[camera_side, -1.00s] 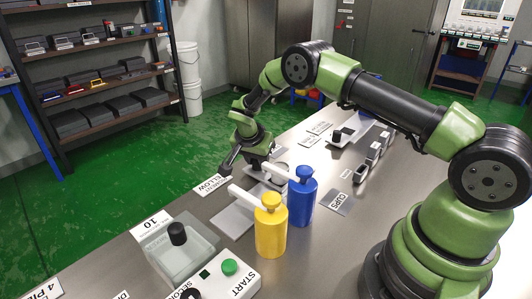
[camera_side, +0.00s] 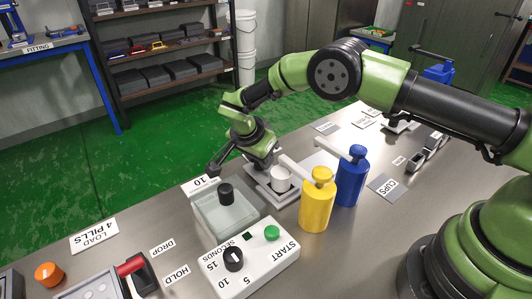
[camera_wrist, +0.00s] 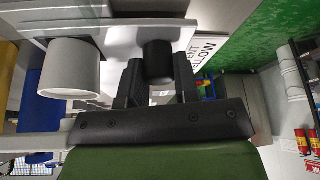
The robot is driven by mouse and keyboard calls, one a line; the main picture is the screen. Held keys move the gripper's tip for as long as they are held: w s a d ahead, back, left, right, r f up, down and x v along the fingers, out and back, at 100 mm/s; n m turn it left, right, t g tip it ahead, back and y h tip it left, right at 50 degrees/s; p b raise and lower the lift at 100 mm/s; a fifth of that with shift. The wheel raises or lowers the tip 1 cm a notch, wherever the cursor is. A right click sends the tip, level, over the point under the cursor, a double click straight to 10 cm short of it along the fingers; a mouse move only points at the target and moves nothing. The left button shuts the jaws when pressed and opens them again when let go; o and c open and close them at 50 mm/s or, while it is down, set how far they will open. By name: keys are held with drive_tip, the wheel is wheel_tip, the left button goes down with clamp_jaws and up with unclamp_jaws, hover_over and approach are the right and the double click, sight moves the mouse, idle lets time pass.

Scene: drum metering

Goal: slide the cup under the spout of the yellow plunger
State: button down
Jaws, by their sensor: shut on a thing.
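The white cup (camera_side: 281,179) stands upright on a pale carriage (camera_side: 283,198) on the table, and it also shows at the left of the wrist view (camera_wrist: 70,72). The yellow plunger (camera_side: 316,207) stands beside it, to the right. In the side view, the tip of its white spout (camera_side: 293,168) appears just above the cup's rim; the exact alignment is hard to tell. My gripper (camera_side: 266,162) points down behind the cup. In the wrist view, its two fingers are shut on a black knob (camera_wrist: 158,52) on the carriage, beside the cup.
The blue plunger (camera_side: 351,179) stands behind the yellow one, its spout over a bare pale strip. A clear box with a black knob (camera_side: 226,216) lies to the left of the carriage. A white timer panel with a green START button (camera_side: 271,233) is in front.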

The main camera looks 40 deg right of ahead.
drive_tip(key=shift+a, duration=0.3)
drive_tip(key=c, duration=1.2)
unclamp_jaws()
drive_tip(key=o, duration=0.3)
drive_tip(key=shift+o, duration=0.2)
drive_tip(key=shift+d, duration=0.1)
drive_tip(key=v, duration=1)
drive_tip(key=shift+r, duration=0.1)
